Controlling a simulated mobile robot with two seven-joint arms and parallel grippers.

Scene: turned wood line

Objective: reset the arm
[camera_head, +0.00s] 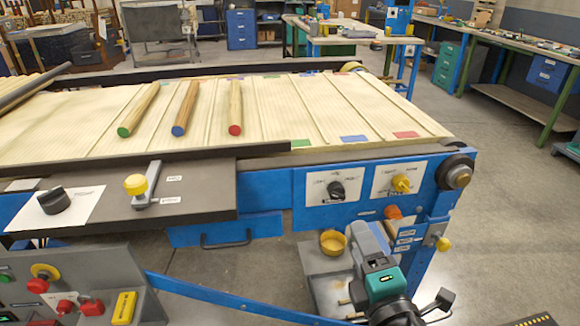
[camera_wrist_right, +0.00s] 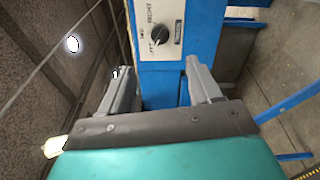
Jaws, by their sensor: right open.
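My right gripper (camera_head: 367,236) is at the lower right of the head view, in front of the blue machine frame and below its control panels. In the right wrist view the two grey fingers (camera_wrist_right: 160,72) stand apart with nothing between them but the blue panel and its black selector knob (camera_wrist_right: 159,33) beyond. The gripper appears empty. The same black knob (camera_head: 336,189) shows in the head view, above and left of the gripper, with a yellow knob (camera_head: 401,183) to its right. My left gripper is not in view.
Three wooden rods with green (camera_head: 138,109), blue (camera_head: 186,108) and red (camera_head: 235,107) ends lie on the slatted bed (camera_head: 280,115). A button console (camera_head: 80,285) is at lower left. Open floor lies right.

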